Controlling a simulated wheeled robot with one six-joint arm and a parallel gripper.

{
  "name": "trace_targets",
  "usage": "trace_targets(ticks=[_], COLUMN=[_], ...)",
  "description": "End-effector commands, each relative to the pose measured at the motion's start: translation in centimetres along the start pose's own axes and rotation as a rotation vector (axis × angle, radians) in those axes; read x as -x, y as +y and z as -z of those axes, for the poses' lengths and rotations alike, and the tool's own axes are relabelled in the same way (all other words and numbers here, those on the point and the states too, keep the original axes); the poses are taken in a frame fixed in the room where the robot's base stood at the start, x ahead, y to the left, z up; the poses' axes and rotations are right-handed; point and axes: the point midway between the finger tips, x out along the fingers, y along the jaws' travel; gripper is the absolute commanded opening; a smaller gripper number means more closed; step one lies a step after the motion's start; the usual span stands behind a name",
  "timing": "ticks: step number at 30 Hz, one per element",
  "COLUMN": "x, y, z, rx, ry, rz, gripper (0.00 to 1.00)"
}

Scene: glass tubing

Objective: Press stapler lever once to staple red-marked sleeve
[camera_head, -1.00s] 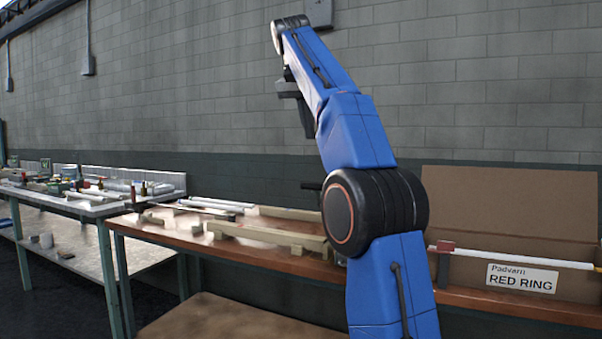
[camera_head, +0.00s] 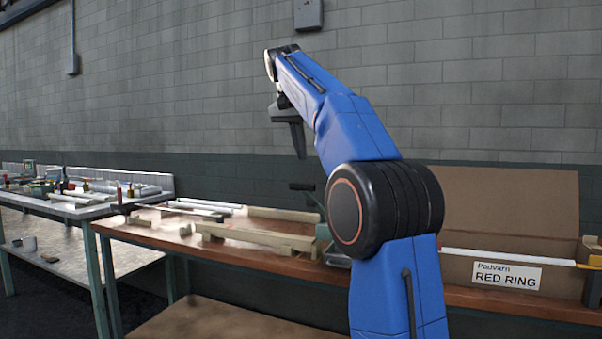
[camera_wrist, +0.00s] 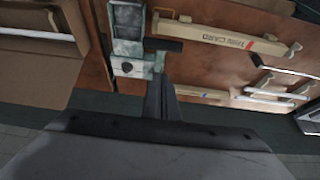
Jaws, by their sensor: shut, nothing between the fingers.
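The worn green-grey stapler (camera_wrist: 132,45) stands on the bench in the wrist view. Its dark lever handle (camera_wrist: 163,44) sticks out to the right. In the head view the lever (camera_head: 303,187) shows beside my arm's elbow, which hides most of the stapler. A long beige piece (camera_wrist: 215,34) printed "THIN CARD", with a red mark near its right end, lies right of the stapler; it seems to be the sleeve. My gripper (camera_wrist: 161,82) is shut and empty, pointing down. In the head view my gripper (camera_head: 300,157) hangs in the air above the lever.
A cardboard box (camera_head: 510,210) labelled "Padvarn RED RING" stands at the right, with a white tube with a yellow end. White rods on supports (camera_head: 205,207) lie at the bench's left end. A second bench (camera_head: 60,207) with clutter stands farther left.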

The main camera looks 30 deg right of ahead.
Motion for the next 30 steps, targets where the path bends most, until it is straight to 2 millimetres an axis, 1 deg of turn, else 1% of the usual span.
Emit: trace_targets(ticks=[3,5,12,19,30], x=[-2.2,-3.3,-5.0,-5.9,-6.0], y=[0.1,0.1,0.0,0.0,0.0], z=[0.0,-0.1,-1.9,-2.8,-2.8], rx=[-0.001,-0.001,0.0,0.0,0.0], ry=[-0.002,-0.003,-0.001,0.0,0.0], rz=[-0.002,-0.002,0.0,0.0,0.001], gripper=[0.0,0.0,0.0,0.0,0.0])
